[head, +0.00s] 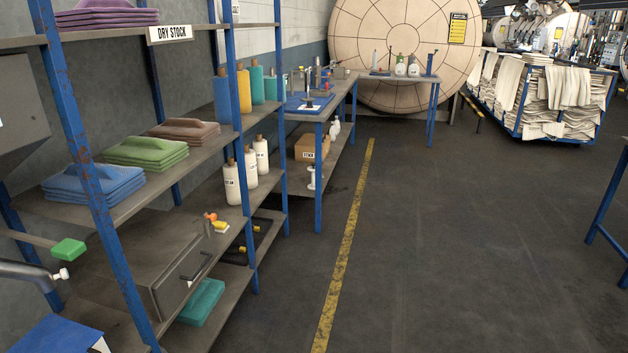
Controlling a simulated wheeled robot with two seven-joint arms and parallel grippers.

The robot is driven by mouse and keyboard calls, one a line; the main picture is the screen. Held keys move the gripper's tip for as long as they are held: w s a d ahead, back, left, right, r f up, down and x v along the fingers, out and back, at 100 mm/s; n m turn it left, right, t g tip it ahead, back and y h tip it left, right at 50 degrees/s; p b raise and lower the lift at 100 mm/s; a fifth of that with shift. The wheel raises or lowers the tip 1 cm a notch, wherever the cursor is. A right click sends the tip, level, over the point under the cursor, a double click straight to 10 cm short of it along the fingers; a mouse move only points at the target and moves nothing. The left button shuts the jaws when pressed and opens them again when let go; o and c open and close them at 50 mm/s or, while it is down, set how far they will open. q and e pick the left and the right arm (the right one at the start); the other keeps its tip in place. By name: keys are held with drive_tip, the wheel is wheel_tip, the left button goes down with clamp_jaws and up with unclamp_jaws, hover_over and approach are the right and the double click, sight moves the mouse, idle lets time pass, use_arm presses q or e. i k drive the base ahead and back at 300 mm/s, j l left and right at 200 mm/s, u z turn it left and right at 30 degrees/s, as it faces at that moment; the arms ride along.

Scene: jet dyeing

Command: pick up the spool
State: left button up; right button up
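A small white object with wide ends and a narrow middle (311,178), spool-like in shape, stands on the lower shelf of the workbench (334,165). It is small in the head view, so I cannot be sure it is the spool. Upright coloured cylinders with brown tops, which may be wound yarn, stand on the rack's middle shelf: a blue one (222,98), a yellow one (244,90) and teal ones (257,82). White cylinders with brown tops (232,184) stand one shelf lower. Neither of my grippers is in view.
The blue-posted rack (88,180) fills the left side, with folded cloth stacks (93,186) and a grey box (180,275). A cardboard box (312,147) sits on the bench's lower shelf. Dark floor (450,240) is open right of the yellow line (345,240). A cloth cart (540,95) stands behind.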

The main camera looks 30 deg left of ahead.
sight(311, 169)
drive_tip(key=i+u, duration=0.35)
drive_tip(key=i, duration=1.5)
drive_tip(key=i+u, duration=0.2)
drive_tip(key=i, duration=0.25)
drive_tip(key=i+l+u, duration=0.15)
drive_tip(key=i, duration=0.3)
drive_tip(key=i+l+u, duration=0.2)
drive_tip(key=i, duration=0.3)
drive_tip(key=i+l+u, duration=0.3)
drive_tip(key=i, duration=0.15)
drive_tip(key=i+l+u, duration=0.35)
drive_tip(key=i+j, duration=0.05)
drive_tip(key=i, duration=0.05)
